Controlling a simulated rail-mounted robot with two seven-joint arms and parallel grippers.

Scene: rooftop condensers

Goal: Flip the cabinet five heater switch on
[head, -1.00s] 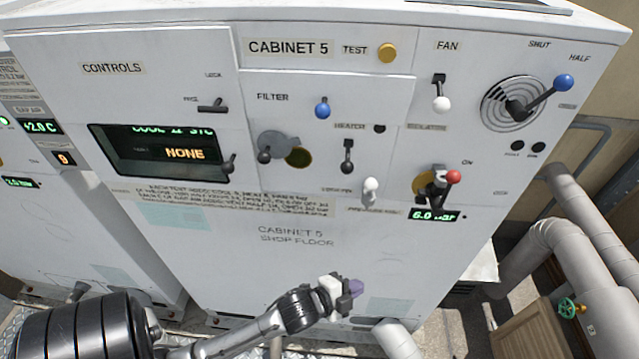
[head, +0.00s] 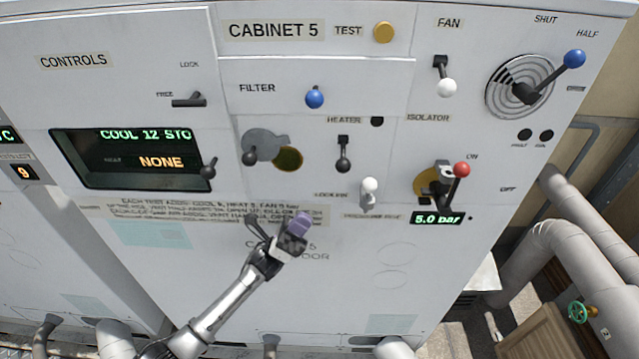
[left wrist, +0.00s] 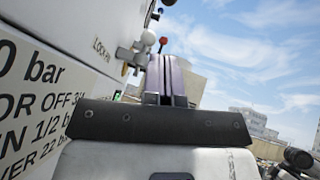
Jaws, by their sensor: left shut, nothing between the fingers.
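The heater switch (head: 343,155) is a black lever under the HEATER label on the white front of cabinet 5 (head: 300,290); its knob hangs down. My left gripper (head: 301,224) is shut and empty, its purple fingers together. In the head view it is below and left of the heater switch, in front of the lower panel text, apart from the switch. In the left wrist view the shut purple fingers (left wrist: 167,78) point up along the cabinet face, towards a white knob and a red knob. The heater switch cannot be made out there. My right gripper is not in view.
A white-knobbed lever (head: 369,188) stands just below right of the heater switch. Left are the filter cover (head: 264,143) and blue knob (head: 314,98). The red-knobbed isolator (head: 460,170) is to the right. Grey pipes (head: 570,230) run beside the cabinet.

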